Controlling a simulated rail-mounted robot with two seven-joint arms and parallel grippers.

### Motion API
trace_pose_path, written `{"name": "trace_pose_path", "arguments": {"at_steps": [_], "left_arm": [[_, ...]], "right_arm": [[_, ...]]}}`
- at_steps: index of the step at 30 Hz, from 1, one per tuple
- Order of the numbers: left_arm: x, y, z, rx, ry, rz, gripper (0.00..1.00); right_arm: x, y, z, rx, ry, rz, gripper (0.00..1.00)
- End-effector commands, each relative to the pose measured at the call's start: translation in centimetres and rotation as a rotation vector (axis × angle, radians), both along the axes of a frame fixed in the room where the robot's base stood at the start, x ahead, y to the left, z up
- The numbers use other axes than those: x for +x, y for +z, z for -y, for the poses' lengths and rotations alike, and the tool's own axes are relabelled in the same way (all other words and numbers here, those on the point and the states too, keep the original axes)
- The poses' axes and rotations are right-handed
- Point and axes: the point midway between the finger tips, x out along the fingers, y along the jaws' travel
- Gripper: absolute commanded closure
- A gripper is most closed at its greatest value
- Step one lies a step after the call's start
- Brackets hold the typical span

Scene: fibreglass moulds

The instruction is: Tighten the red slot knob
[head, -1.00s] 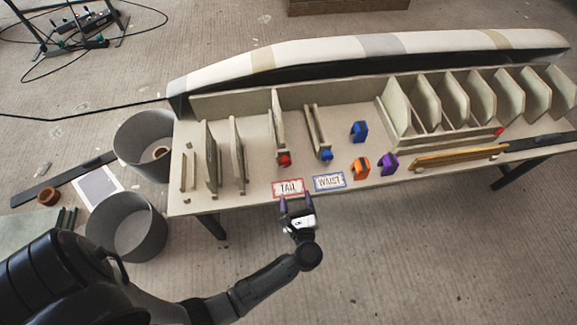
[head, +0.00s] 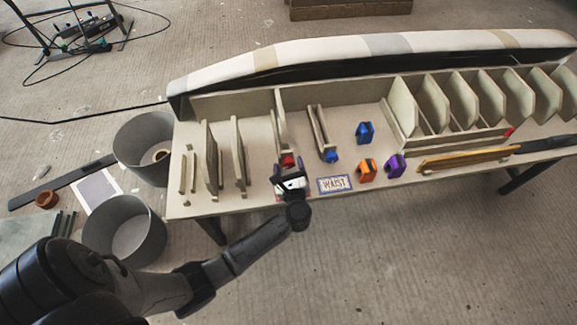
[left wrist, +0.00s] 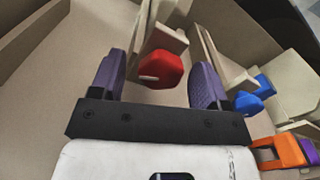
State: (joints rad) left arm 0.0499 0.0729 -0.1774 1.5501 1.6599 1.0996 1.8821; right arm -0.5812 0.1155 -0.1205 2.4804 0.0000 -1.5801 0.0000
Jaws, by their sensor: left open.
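The red slot knob (head: 288,160) sits at the front end of a slot with an upright beige board on the bench. In the left wrist view the red knob (left wrist: 161,69) lies between and just beyond the purple-padded fingers, with a small pale mark on its face. My left gripper (head: 287,168) is open, its fingers on either side of the knob's line and apart from it as far as I can see. It also shows in the left wrist view (left wrist: 158,82). My right gripper is not in view.
A blue knob (head: 330,156) is on the neighbouring slot to the right. Blue (head: 365,132), orange (head: 366,170) and purple (head: 395,166) clamp-like pieces stand farther right. The WAIST label (head: 334,184) lies at the front edge. Grey bins (head: 124,228) stand left of the bench.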

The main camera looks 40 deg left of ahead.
Motion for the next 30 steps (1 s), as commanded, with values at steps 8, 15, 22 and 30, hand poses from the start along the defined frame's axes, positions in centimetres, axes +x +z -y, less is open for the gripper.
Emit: {"name": "trace_pose_path", "arguments": {"at_steps": [8,15,22,30], "left_arm": [[0.30,0.03,-0.39,0.000,0.000,0.000,0.31],[0.28,0.04,-0.39,0.000,0.001,0.000,0.40],[0.28,0.03,-0.38,0.000,0.001,0.000,0.62],[0.27,0.04,-0.36,0.000,0.001,-0.001,0.80]], "right_arm": [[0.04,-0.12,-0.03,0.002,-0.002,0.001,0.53],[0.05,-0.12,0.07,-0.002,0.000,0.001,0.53],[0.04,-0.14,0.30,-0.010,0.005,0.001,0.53],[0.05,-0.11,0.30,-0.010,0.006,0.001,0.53]]}}
